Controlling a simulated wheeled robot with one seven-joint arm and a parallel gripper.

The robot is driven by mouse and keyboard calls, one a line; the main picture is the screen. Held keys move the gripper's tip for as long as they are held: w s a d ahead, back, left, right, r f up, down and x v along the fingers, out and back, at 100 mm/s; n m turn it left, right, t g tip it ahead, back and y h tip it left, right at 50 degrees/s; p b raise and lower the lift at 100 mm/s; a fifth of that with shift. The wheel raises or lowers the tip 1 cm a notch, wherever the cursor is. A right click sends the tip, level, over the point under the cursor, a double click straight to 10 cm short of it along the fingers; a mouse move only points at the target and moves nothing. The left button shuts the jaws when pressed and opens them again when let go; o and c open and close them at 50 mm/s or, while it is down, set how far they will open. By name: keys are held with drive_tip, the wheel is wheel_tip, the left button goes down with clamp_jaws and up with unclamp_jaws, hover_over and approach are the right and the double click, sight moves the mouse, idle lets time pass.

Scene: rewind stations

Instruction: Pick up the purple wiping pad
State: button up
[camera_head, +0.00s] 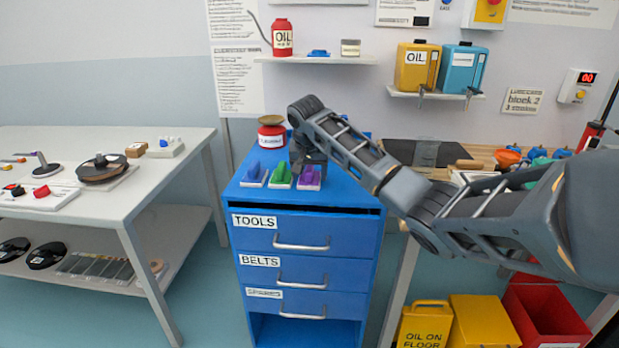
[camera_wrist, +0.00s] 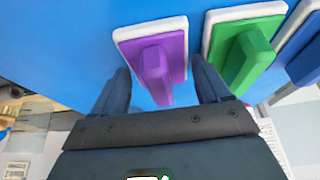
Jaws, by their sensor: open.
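The purple wiping pad (camera_head: 309,177) has a white base and lies on top of the blue drawer cabinet (camera_head: 346,191), at the right end of a row of three pads. In the wrist view the purple pad (camera_wrist: 158,68) shows its raised handle between the fingers of my gripper (camera_wrist: 162,82). The gripper is open and empty, with one finger on each side of the handle. I cannot tell whether either finger touches the pad. In the head view my gripper (camera_head: 308,164) is just above the purple pad and hides part of it.
A green pad (camera_head: 281,175) stands close beside the purple one, with a blue pad (camera_head: 254,175) beyond it. A red tin (camera_head: 271,135) stands behind the pads on the cabinet. A white table (camera_head: 110,200) is at the left. The cabinet top right of the purple pad is free.

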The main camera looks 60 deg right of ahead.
sight(309, 167)
drive_tip(key=shift+c, duration=0.2)
drive_tip(key=c, duration=0.7)
drive_tip(key=shift+o, duration=0.2)
drive_tip(key=shift+r, duration=0.15)
drive_tip(key=shift+r, duration=0.6)
wheel_tip(309, 167, up, 3)
drive_tip(key=shift+f+b, duration=0.1)
drive_tip(key=shift+b, duration=0.25)
drive_tip(key=s+d+r+b, duration=0.1)
drive_tip(key=s+d+r, duration=0.5)
drive_tip(key=d, duration=0.4)
drive_tip(key=shift+r, duration=0.4)
drive_tip(key=shift+s, duration=0.1)
